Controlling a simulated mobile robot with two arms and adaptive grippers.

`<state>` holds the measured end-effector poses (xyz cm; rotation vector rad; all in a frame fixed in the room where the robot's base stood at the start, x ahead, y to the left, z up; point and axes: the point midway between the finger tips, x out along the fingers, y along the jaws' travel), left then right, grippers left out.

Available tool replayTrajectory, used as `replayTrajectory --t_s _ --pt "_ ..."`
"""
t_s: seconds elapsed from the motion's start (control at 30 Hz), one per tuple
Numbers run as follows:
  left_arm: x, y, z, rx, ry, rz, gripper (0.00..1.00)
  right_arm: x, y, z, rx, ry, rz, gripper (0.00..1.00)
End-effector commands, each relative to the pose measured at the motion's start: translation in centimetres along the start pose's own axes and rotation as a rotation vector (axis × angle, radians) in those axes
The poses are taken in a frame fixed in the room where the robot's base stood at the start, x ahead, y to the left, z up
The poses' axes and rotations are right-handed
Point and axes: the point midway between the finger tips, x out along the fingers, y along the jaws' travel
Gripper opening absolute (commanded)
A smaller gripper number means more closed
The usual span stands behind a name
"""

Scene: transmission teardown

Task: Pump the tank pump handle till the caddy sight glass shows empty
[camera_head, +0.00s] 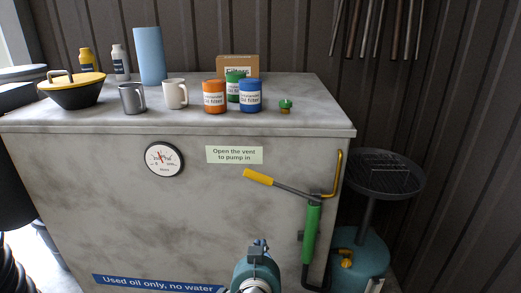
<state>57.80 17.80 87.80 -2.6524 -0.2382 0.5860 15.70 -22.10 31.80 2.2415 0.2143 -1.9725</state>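The tank pump has a green cylinder (311,232) on the right front of the grey tank (120,215). Its handle is a dark lever with a yellow grip (258,177), pointing left and slightly up. My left gripper (261,244) is at the bottom centre, below the grip and left of the cylinder, apart from both. I see it from behind, so its finger opening is hidden. The caddy, a teal vessel (362,257) with a dark round drain pan (376,172) on a post, stands right of the tank. I cannot make out its sight glass. My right gripper is not in view.
The tank top holds a yellow-lidded dark bowl (72,93), mugs (175,94), oil filter cans (215,97), a box (238,67) and a small green-topped cap (285,105). A yellow pipe (338,172) rises beside the pump.

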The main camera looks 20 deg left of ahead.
Motion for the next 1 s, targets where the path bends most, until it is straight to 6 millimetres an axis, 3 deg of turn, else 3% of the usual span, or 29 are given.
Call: replayTrajectory --t_s 0.03,0.1,0.2,0.3,0.43,0.77,1.0 --pt "-1.3 -1.9 -4.7 -0.010 0.059 -0.032 0.00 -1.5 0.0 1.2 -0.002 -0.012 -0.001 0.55" --pt "-2.6 -3.6 -8.8 -0.024 0.127 -0.073 0.00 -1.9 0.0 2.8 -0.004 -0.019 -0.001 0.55" --pt "-4.2 -5.6 -13.3 -0.042 0.204 -0.120 0.00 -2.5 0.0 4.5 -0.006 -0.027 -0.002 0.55" --pt "-5.4 -6.8 -15.9 -0.055 0.254 -0.150 0.00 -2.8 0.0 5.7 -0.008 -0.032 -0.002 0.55" --pt "-6.1 -7.5 -17.3 -0.063 0.283 -0.168 0.00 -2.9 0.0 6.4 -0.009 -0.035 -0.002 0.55" --pt "-6.1 -7.5 -17.3 -0.063 0.285 -0.169 0.00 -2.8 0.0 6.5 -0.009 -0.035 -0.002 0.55" --pt "-4.0 -8.0 -18.1 -0.060 0.286 -0.172 0.00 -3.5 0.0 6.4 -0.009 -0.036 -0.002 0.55"
